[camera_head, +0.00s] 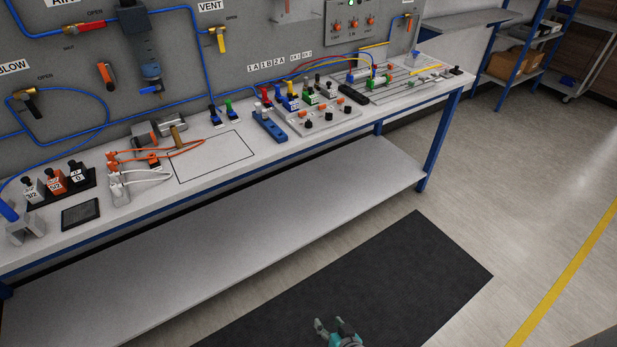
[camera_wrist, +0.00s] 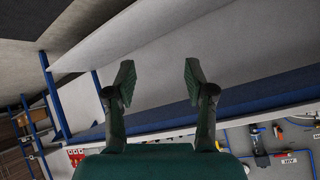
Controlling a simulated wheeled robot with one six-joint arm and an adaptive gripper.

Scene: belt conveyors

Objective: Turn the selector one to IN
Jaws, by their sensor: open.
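My gripper (camera_head: 331,324) is low at the bottom of the head view, above the dark mat, well away from the box. In the wrist view my gripper (camera_wrist: 158,80) has its two fingers wide apart with nothing between them.
The long white bench (camera_head: 215,150) stands between my gripper and the panel, crowded with cables, plugs and a box with black knobs (camera_head: 308,124). A lower shelf (camera_head: 230,225) runs underneath. The dark mat (camera_head: 400,270) and floor in front are clear. Blue-framed shelving (camera_head: 520,60) stands at the back right.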

